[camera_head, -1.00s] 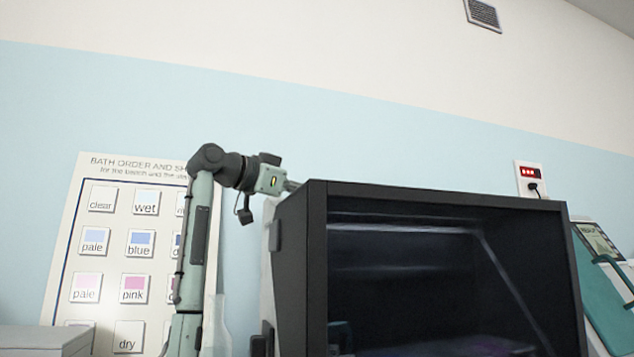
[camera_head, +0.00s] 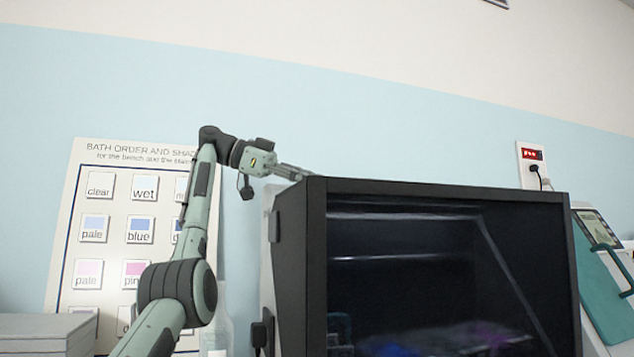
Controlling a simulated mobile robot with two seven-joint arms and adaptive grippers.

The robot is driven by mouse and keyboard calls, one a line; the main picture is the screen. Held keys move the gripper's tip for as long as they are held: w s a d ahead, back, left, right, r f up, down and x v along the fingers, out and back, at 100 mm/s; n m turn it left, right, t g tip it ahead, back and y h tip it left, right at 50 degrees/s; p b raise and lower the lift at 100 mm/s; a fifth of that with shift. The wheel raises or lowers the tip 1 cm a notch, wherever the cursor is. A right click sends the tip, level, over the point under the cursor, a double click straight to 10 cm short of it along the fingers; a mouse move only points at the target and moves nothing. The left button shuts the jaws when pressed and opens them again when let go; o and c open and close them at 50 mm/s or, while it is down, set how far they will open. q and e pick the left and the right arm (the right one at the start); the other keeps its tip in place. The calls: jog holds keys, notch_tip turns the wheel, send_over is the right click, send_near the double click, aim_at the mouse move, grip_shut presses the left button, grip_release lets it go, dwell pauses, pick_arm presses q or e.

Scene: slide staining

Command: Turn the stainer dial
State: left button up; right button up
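The stainer (camera_head: 443,191) is a large dark box with a dark glass front, in the middle and right of the head view. Its dial does not show clearly. My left arm comes up from the bottom left, and its wrist and gripper (camera_head: 290,172) reach to the stainer's upper left corner. The fingertips are small and partly hidden at that corner, so I cannot tell whether they are open, or whether they touch anything. My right gripper is not in view.
A wall chart (camera_head: 115,190) with labelled colour squares hangs behind my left arm. A pale box (camera_head: 45,333) stands at the lower left. A wall socket with a red display (camera_head: 531,160) and a teal device (camera_head: 597,280) are at the right.

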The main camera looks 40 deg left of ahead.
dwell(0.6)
pick_arm(q)
jog(key=o, duration=1.2)
jog(key=shift+c, duration=0.2)
